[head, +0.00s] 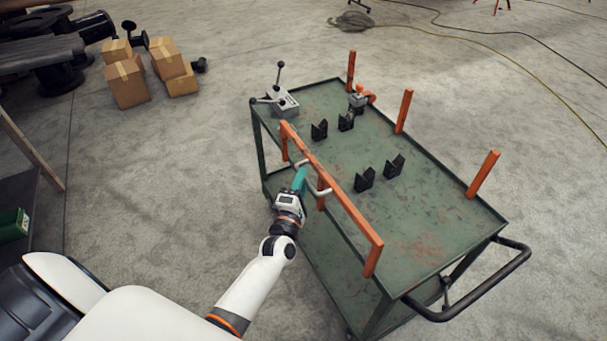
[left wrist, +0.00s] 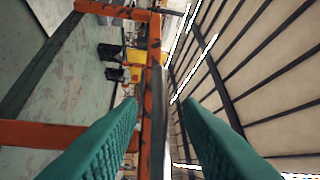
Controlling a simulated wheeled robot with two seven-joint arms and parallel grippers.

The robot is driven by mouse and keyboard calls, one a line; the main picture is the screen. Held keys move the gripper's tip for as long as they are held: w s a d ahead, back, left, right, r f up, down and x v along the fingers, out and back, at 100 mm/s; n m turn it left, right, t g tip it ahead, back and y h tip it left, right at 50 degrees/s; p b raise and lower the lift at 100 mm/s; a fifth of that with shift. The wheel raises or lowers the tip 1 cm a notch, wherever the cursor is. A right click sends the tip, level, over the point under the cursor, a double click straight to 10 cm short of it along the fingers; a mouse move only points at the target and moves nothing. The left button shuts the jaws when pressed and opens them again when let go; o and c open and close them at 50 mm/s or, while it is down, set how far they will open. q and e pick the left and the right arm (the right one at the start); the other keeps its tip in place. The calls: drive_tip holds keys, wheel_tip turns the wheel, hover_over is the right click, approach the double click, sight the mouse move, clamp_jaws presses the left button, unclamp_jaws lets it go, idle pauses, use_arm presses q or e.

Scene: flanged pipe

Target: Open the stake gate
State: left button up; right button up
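The stake gate (head: 335,190) is an orange rail with short posts, standing upright along the near long side of the green cart (head: 425,215). A pale curved handle (head: 323,191) is on its outer face. My left gripper (head: 300,176) is at this handle, hiding part of it. In the left wrist view, the teal fingers (left wrist: 160,108) are apart, with the grey handle bar (left wrist: 158,135) running between them and a gap on each side. The orange gate (left wrist: 151,45) shows just beyond it. My right gripper is not in view.
Orange stakes (head: 404,110) stand along the cart's far side. Black brackets (head: 364,179) and a grey lever box (head: 284,103) are on its top. A black push handle (head: 480,290) sticks out at right. Cardboard boxes (head: 128,84) lie at back left. The floor left of the cart is clear.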

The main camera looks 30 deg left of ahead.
use_arm(q)
drive_tip(key=shift+x, duration=1)
clamp_jaws()
